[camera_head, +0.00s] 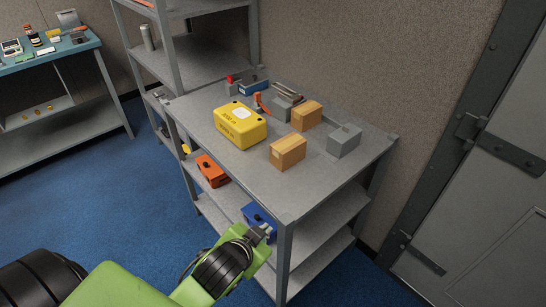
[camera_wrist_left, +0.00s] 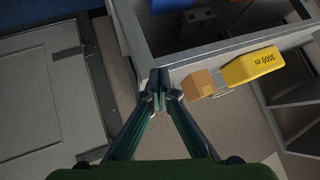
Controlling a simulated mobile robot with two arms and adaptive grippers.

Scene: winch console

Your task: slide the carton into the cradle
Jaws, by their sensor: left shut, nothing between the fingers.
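Two tan cartons sit on the grey table top (camera_head: 345,170) in the head view: one nearer the front edge (camera_head: 288,152) and one farther back (camera_head: 307,115). A tan carton (camera_wrist_left: 198,85) also shows in the wrist view, to the right of my fingertips. I cannot clearly make out a cradle; a grey block-like piece (camera_head: 283,107) stands behind the yellow case and a grey box (camera_head: 345,140) stands right of the cartons. My left gripper (camera_head: 268,234) is shut and empty, near the table's front corner, apart from the cartons; it also shows in the wrist view (camera_wrist_left: 160,99).
A yellow case (camera_head: 240,125) stands left of the cartons. A blue bin (camera_head: 253,87) and tools lie at the back. Lower shelves hold an orange box (camera_head: 211,170) and a blue box (camera_head: 258,216). A metal door (camera_head: 480,190) is at right. The table's front right is clear.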

